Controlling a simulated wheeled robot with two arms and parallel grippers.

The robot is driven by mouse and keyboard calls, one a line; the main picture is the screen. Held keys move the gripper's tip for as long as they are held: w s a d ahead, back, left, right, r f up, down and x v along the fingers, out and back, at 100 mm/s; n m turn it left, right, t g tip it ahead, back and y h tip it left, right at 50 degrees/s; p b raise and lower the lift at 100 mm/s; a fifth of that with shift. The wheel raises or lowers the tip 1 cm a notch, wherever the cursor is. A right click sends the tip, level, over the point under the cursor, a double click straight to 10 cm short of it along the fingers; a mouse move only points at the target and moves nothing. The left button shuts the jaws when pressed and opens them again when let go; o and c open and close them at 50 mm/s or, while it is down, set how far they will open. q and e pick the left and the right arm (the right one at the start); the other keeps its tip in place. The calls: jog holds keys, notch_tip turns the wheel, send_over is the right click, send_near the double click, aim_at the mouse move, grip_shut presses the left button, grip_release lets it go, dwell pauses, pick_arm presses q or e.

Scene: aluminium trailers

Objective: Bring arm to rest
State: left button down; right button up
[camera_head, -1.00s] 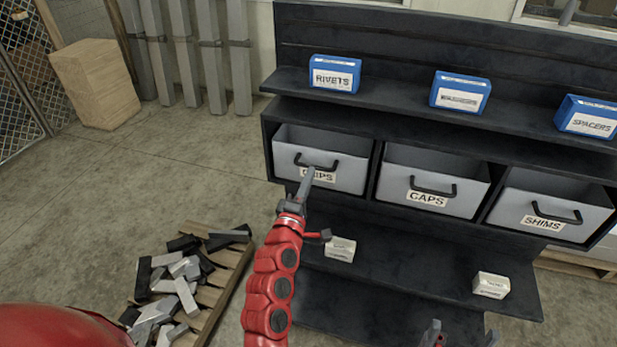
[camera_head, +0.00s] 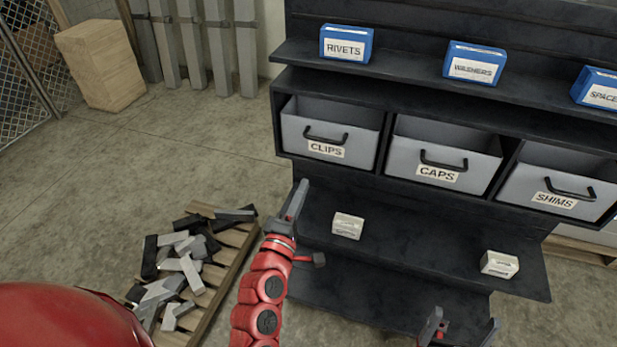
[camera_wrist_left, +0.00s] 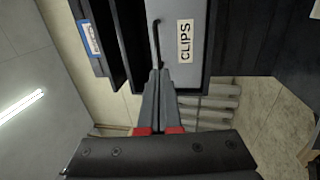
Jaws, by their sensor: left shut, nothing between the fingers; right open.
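My left arm is red and comes up from the bottom of the head view. Its gripper (camera_head: 299,200) is shut and empty, below the CLIPS drawer (camera_head: 327,135) and in front of the lower shelf. In the left wrist view the shut fingers (camera_wrist_left: 160,75) point toward the grey CLIPS drawer (camera_wrist_left: 187,45) and its dark handle, with a gap I cannot judge. My right gripper (camera_head: 458,325) is open and empty at the bottom edge of the head view, in front of the lowest shelf; its arm is mostly out of view.
The dark shelf unit (camera_head: 400,235) holds CLIPS, CAPS (camera_head: 438,172) and SHIMS (camera_head: 557,195) drawers. Blue boxes stand above; two white boxes (camera_head: 347,226) (camera_head: 500,264) stand on a lower shelf. A pallet (camera_head: 232,262) with metal offcuts lies left of my left arm. Floor behind it is clear.

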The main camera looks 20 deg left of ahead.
pick_arm(q)
jog(key=shift+s+f, duration=0.2)
jog(key=shift+s, duration=0.8)
jog(key=shift+a, duration=0.1)
